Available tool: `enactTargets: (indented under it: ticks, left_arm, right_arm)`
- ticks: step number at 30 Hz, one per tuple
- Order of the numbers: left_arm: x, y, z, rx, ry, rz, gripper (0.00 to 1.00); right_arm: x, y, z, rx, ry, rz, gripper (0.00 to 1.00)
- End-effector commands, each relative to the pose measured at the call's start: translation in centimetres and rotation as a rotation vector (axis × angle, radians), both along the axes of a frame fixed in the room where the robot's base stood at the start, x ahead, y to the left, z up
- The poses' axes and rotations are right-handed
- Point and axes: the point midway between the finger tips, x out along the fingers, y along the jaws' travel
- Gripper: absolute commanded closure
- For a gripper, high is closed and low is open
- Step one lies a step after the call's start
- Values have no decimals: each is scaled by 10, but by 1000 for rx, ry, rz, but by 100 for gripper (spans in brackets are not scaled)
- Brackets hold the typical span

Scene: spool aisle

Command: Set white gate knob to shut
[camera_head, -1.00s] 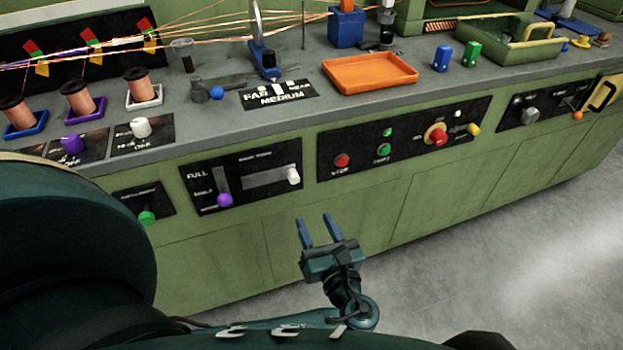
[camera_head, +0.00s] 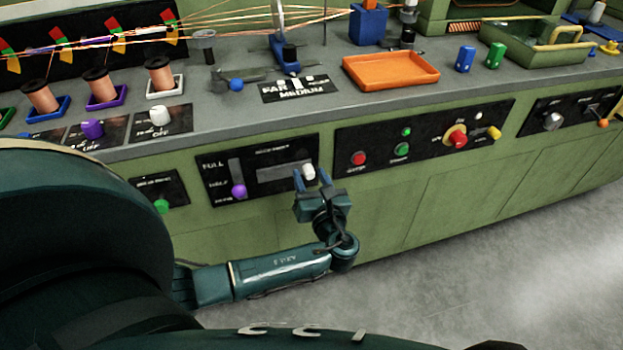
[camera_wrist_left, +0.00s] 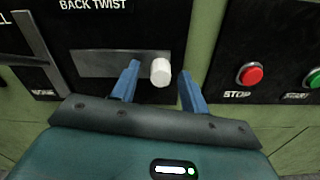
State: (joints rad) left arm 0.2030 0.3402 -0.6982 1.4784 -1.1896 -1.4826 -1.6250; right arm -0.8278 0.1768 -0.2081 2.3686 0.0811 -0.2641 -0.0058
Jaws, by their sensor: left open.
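A white knob (camera_head: 309,172) sits at the right end of a horizontal slot on a black front panel (camera_head: 221,178). In the left wrist view, this knob (camera_wrist_left: 160,72) lies between the two blue fingers of my left gripper (camera_wrist_left: 158,80), with a gap to each finger. My left gripper (camera_head: 311,181) is open in front of the panel. I cannot tell how far the fingertips are from the panel face. Another white knob (camera_head: 159,116) stands on the counter by an OFF label. I cannot read a shut mark at either knob. My right gripper is not in view.
A purple slider knob (camera_head: 238,190) is left on the same panel. The panel to the right holds a red stop button (camera_head: 358,158), a green button (camera_head: 401,149) and a red-and-yellow knob (camera_head: 455,137). An orange tray (camera_head: 390,71) stands on the counter above.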

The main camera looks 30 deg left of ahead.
Motion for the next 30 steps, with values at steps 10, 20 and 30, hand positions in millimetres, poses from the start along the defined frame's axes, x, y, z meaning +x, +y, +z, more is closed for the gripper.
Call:
enactTargets:
  ticks: [10,20,30]
  left_arm:
    - [0,0,0,0,0,0,71]
    - [0,-1,0,0,0,-1,98]
    - [-1,0,0,0,2,-1,100]
  right_arm:
    - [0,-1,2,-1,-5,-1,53]
    - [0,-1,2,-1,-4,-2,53]
    - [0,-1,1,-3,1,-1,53]
